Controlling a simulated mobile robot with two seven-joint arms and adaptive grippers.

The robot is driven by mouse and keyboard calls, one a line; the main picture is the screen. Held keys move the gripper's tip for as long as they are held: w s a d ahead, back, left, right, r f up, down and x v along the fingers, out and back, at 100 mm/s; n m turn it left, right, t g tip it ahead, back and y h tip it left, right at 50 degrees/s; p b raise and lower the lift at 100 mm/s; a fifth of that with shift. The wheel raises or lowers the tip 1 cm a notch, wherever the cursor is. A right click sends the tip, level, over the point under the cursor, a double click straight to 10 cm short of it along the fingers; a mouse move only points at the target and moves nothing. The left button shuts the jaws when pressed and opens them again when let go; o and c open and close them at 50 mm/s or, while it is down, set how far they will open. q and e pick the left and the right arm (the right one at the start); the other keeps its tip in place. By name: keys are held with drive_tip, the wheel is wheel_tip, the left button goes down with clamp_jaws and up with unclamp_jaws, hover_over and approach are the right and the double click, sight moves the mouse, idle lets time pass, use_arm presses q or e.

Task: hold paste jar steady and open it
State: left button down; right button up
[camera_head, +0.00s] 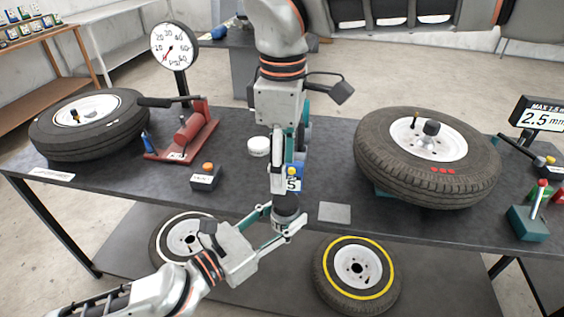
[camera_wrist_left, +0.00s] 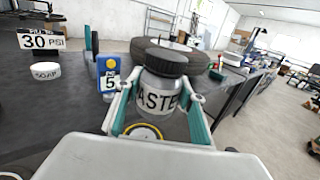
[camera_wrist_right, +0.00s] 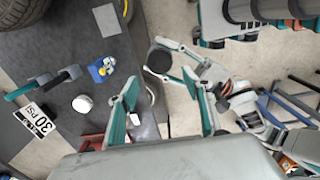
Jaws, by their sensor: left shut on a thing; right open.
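The paste jar (camera_head: 287,222) is a grey jar with a dark screw lid (camera_wrist_left: 166,59) and a white label, upright just off the bench's front edge. My left gripper (camera_head: 284,217) is shut around the jar's body, one finger on each side; the lid stands clear above the fingers in the left wrist view. The lid is on the jar. My right gripper (camera_head: 281,188) is open and points down above the jar.
A blue device marked 5 (camera_head: 296,176) stands close behind the grippers. A white soap tin (camera_head: 258,147) is behind it, left. A small button box (camera_head: 206,177), a red tool (camera_head: 188,137) and tyres (camera_head: 428,155) occupy the bench. A flat grey plate (camera_head: 335,212) lies right of the jar.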

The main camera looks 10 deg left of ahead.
sight(283, 199)
drive_tip(key=shift+f, duration=3.9)
